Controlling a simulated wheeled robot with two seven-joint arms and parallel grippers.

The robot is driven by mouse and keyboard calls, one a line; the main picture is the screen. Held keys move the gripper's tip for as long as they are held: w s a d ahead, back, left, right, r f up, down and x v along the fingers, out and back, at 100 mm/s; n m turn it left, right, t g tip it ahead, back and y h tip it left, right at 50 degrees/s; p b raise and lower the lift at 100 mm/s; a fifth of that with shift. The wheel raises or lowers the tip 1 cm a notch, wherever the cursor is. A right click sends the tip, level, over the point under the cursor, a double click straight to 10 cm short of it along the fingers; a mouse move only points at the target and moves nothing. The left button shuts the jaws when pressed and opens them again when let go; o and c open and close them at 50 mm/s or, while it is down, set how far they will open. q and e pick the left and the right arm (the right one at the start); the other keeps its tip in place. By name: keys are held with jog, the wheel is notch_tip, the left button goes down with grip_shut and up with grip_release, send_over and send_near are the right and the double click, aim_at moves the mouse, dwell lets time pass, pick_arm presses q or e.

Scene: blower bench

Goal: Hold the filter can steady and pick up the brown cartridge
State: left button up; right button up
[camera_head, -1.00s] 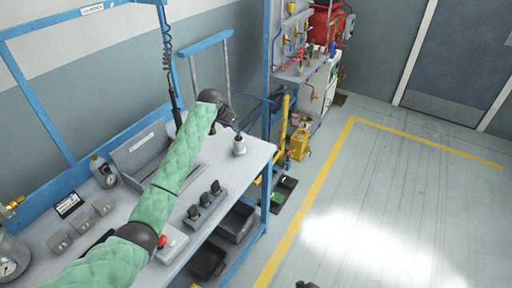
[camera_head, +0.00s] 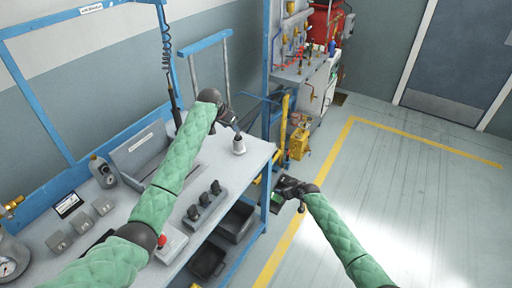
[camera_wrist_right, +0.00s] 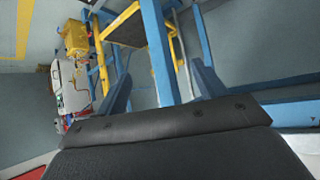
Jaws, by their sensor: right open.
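The filter can (camera_head: 239,147) is a small pale grey can standing near the far right corner of the bench top. My left gripper (camera_head: 235,128) is right above it, at its top. Whether its jaws are open or closed on the can is too small to tell. No brown cartridge can be made out; the inside of the can is not visible. My right gripper (camera_head: 284,188) is off the bench's right edge, apart from the can.
A yellow stand (camera_head: 299,142) is beyond. The floor at right is clear.

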jog(key=w+a+r+n+t+y, duration=0.1)
jog(key=w+r, duration=0.4)
jog(key=r, duration=0.4)
jog(key=w+a+r+n+t+y, duration=0.1)
jog(key=w+r, duration=0.5)
jog(key=r, duration=0.3)
jog(key=n+g+y, duration=0.3)
jog(key=y, duration=0.1)
send_near(243, 146)
jog(key=shift+w+a+f, duration=0.15)
jog(key=shift+w+f, duration=0.15)
jog(key=shift+w, duration=0.15)
jog(key=shift+w+a+f, duration=0.15)
jog(key=shift+w+f, duration=0.1)
jog(key=shift+w, duration=0.2)
jog(key=shift+s+a+n, duration=0.15)
jog(key=shift+a+n, duration=0.25)
jog(key=shift+a, duration=0.25)
jog(key=shift+a+f, duration=0.1)
jog(key=shift+a, duration=0.15)
jog(key=shift+x, duration=3.55)
jog(key=c, duration=1.2)
